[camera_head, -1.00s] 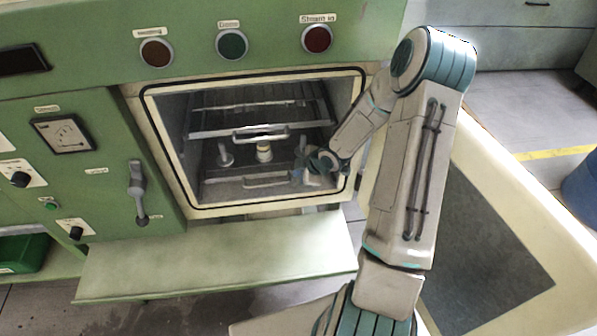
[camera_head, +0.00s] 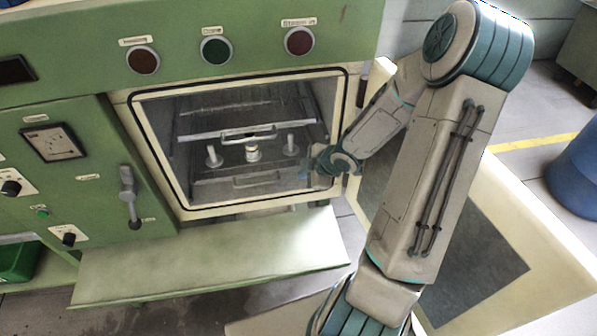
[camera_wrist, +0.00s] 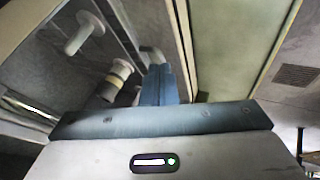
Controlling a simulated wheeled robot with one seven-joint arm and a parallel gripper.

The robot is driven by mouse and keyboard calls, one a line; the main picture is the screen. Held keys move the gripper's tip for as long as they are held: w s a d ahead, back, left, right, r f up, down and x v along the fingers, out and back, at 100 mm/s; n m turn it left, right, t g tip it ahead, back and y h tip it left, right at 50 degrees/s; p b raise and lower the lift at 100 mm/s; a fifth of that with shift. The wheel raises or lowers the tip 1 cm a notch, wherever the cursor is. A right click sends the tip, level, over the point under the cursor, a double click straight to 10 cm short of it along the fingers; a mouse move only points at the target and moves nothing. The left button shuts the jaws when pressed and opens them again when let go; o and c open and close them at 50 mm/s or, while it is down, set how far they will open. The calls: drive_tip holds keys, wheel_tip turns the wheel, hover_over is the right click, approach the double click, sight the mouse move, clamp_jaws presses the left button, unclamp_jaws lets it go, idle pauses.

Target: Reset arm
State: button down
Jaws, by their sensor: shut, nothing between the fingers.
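My gripper (camera_head: 306,171) is at the lower right of the open chamber's mouth, seen small and partly merged with the dark interior. In the wrist view its blue fingers (camera_wrist: 160,86) are together with nothing held. Inside the chamber (camera_head: 262,201) several pale posts stand in a row. The middle one is a cylinder (camera_head: 252,152) with a tan band, which also shows in the wrist view (camera_wrist: 116,80), left of the fingers and apart from them. A white post with a round head (camera_wrist: 85,34) stands further left there.
The open door (camera_head: 548,262), with a dark window, spreads to the right behind my arm. A green shelf (camera_head: 215,258) juts out below the chamber. A lever (camera_head: 130,197) is on the green front panel at left. A blue barrel (camera_head: 575,180) stands at far right.

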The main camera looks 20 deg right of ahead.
drive_tip(key=shift+s+d+r, duration=0.15)
drive_tip(key=shift+s+r, duration=0.1)
drive_tip(key=shift+r, duration=0.1)
drive_tip(key=s+d+r+m+g+h+b, duration=0.1)
drive_tip(key=s+r+m+h, duration=0.25)
drive_tip(key=r, duration=0.25)
drive_tip(key=s+d+r+m+g+h+b, duration=0.1)
drive_tip(key=s+r+m+h, duration=0.2)
drive_tip(key=r+m, duration=0.25)
drive_tip(key=s+a+r+m+y+b, duration=0.1)
drive_tip(key=s+a+r+m+y, duration=0.2)
drive_tip(key=s, duration=0.9)
drive_tip(key=a+r+m, duration=0.3)
drive_tip(key=a+r, duration=0.2)
drive_tip(key=a, duration=0.1)
drive_tip(key=shift+s+a+g, duration=0.15)
drive_tip(key=shift+s+g, duration=0.05)
drive_tip(key=shift+g, duration=0.1)
